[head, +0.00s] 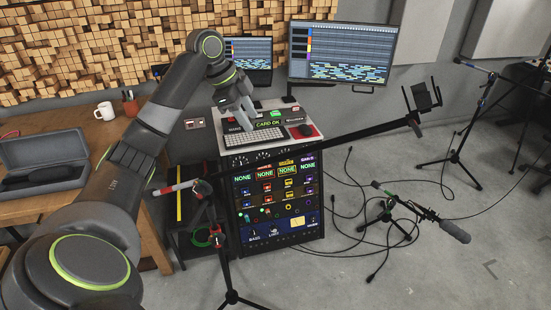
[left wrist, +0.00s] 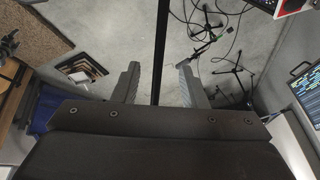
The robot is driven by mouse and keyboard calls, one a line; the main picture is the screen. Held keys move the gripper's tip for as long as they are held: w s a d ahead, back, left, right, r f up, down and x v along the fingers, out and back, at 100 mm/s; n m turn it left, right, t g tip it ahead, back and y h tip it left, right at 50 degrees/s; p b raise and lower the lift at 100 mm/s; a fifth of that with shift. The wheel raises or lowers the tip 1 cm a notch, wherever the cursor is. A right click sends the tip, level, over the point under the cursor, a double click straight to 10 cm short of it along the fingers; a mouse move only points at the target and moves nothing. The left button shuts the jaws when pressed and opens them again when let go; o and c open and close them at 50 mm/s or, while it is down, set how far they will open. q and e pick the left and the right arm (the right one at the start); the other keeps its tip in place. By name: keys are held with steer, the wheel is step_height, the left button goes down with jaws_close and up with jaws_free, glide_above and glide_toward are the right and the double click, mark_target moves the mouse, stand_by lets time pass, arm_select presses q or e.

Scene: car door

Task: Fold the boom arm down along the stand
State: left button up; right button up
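The boom arm (head: 330,138) is a long black pole raised across the head view. It slopes up to the right, from a red and white end (head: 176,188) to a microphone mount (head: 423,98). Its stand (head: 226,262) is a black tripod pole with a red-marked clamp (head: 203,187) near the top. Contact cannot be told. My right gripper is not in view.
A wooden desk (head: 100,140) with an open case (head: 45,160) is at left. Other microphone stands (head: 388,212) and cables occupy the right floor.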

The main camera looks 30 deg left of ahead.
mark_target(274, 157)
arm_select(q)
steer(key=p+x, duration=0.4)
steer(key=x, duration=1.2)
steer(key=shift+w+d+f+p, duration=0.25)
steer(key=shift+f+p, duration=0.05)
steer(key=shift+p, duration=0.1)
steer(key=shift+c, duration=0.3)
jaws_close()
